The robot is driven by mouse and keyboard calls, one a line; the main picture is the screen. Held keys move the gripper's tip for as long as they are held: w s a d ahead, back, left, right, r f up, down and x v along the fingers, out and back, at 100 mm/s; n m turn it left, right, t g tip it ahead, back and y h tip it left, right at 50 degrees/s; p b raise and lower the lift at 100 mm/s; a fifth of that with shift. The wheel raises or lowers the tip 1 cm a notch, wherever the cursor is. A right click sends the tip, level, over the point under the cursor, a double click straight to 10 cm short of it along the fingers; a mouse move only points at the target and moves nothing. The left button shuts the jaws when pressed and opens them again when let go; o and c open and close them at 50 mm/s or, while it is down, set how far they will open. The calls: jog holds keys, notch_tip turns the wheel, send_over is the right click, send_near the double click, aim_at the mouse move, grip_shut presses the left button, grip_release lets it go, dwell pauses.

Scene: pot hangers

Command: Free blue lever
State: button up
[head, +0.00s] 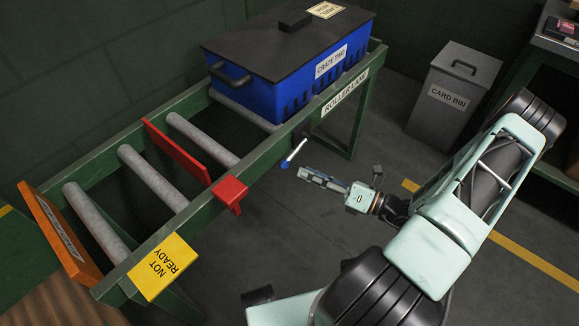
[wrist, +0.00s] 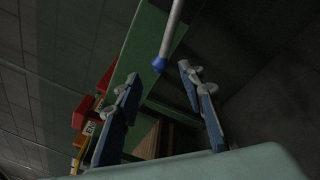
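My gripper (head: 305,174) is open and empty, beside and just below the blue tip in the head view. In the wrist view my gripper (wrist: 159,73) shows two spread fingers. I cannot tell how deep the tip sits between them.
A blue crate (head: 295,75) with a dark lid sits on the green roller lane (head: 355,115). A red gate (head: 177,150) crosses the rollers, with a red block (head: 230,192) at the rail. A yellow NOT READY sign (head: 163,267) hangs nearer. A grey card bin (head: 452,95) stands right.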

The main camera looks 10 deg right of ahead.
aim_at(295, 150)
jog(key=b+x, duration=0.1)
jog(key=x, duration=0.5)
jog(key=shift+w+a, duration=0.2)
jog(key=shift+a, duration=0.1)
grip_shut()
